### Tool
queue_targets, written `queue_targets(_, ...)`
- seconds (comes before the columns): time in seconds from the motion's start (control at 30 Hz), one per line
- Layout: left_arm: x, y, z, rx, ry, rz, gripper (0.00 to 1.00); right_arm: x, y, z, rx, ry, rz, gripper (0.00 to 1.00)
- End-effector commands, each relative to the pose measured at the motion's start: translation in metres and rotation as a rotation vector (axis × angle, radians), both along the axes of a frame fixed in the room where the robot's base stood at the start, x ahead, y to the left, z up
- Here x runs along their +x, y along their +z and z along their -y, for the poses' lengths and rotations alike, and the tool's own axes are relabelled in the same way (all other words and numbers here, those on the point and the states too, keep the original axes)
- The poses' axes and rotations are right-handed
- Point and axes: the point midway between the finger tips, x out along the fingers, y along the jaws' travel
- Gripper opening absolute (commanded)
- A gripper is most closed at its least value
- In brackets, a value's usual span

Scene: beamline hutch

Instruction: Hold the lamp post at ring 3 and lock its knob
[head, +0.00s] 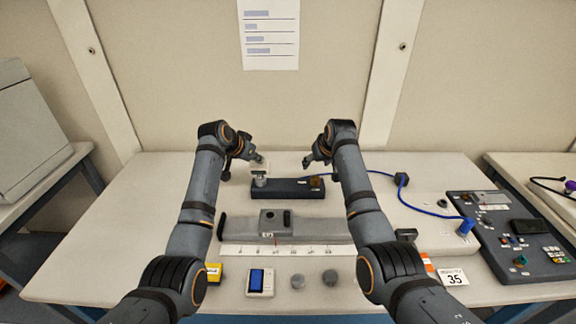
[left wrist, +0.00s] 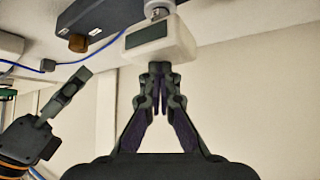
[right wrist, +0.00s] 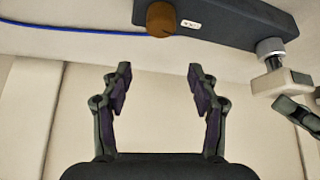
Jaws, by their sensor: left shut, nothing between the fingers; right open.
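A dark base block (head: 287,189) lies at the back middle of the table. A short silver post (head: 260,181) rises from its left end and carries a pale box-shaped lamp head (left wrist: 160,40). Rings on the post cannot be made out. A brown knob (head: 316,182) sits on the block's right end and shows in the right wrist view (right wrist: 160,18). My left gripper (left wrist: 161,72) is shut and empty, its tips close to the lamp head; contact cannot be told. My right gripper (right wrist: 156,75) is open and empty, facing the knob's side of the block, apart from it.
A blue cable (head: 425,209) runs from behind the block to the right. A grey rail with a scale (head: 285,250) lies in front. A control panel (head: 498,236) stands at right.

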Motion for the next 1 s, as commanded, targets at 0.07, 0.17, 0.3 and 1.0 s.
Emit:
queue_targets(0.07, -0.001, -0.002, 0.000, 0.001, 0.000, -0.005, 0.00, 0.000, 0.008, 0.000, 0.000, 0.000, 0.001, 0.60)
queue_targets(0.17, -0.001, -0.002, 0.000, 0.001, 0.000, -0.005, 0.00, 0.000, 0.015, 0.000, 0.000, 0.000, 0.000, 0.60)
queue_targets(0.3, -0.001, -0.002, 0.000, 0.001, 0.000, -0.005, 0.00, 0.000, 0.020, 0.000, 0.000, 0.000, -0.001, 0.60)
queue_targets(1.0, 0.000, 0.039, 0.000, 0.001, 0.001, 0.000, 0.00, 0.000, 0.020, 0.000, 0.000, 0.000, -0.001, 0.60)
